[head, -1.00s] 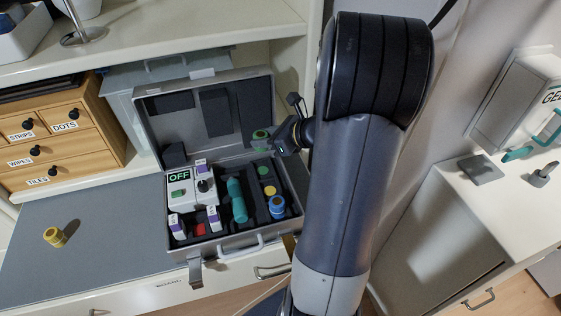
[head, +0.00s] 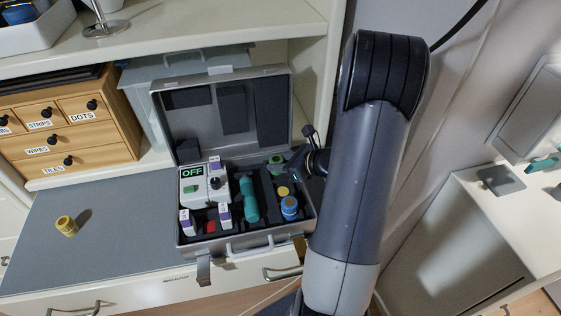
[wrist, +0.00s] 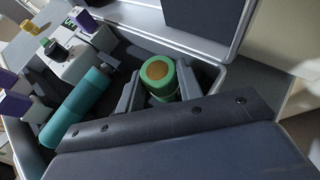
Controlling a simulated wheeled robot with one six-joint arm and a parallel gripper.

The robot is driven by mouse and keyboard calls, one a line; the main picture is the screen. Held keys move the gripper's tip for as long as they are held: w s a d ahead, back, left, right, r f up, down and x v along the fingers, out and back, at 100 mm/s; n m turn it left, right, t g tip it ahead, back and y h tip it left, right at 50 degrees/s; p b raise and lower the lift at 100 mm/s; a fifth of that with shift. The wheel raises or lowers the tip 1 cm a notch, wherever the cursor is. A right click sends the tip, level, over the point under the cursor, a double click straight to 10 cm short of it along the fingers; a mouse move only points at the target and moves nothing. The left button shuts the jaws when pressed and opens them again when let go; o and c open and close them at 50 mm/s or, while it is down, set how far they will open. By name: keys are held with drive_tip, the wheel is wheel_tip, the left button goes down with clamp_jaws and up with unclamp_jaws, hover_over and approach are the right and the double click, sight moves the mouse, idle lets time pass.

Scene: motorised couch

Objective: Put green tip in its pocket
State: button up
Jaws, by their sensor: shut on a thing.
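The green tip (head: 276,163) is at the back right of the open case (head: 247,248). In the wrist view the green tip (wrist: 171,95) stands between my gripper's two fingers (wrist: 158,88), with its brown-orange end facing the camera. My gripper (head: 296,168) is shut on it, low over the back right pocket area. I cannot tell whether the tip touches the pocket floor. The green-marked pocket is hidden under the tip and gripper.
A teal tool (head: 249,200) lies left of the pockets, beside a white unit showing OFF (head: 192,173). The case's raised lid (head: 270,110) stands close behind my gripper. A yellow tip (head: 66,225) is on the grey mat (head: 120,225), which is mostly clear.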

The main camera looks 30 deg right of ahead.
drive_tip(key=shift+s+a+f+b, duration=0.1)
drive_tip(key=shift+s+f+b, duration=0.15)
drive_tip(key=shift+f+b, duration=0.45)
drive_tip(key=o, duration=1)
drive_tip(key=shift+f, duration=0.15)
drive_tip(key=shift+c, duration=0.2)
drive_tip(key=shift+r+p, duration=0.5)
drive_tip(key=shift+p, duration=0.1)
drive_tip(key=shift+s+d+r, duration=0.15)
drive_tip(key=shift+d+r, duration=0.1)
drive_tip(key=v, duration=1.1)
drive_tip(key=shift+r+p, duration=0.35)
drive_tip(key=shift+p, duration=0.1)
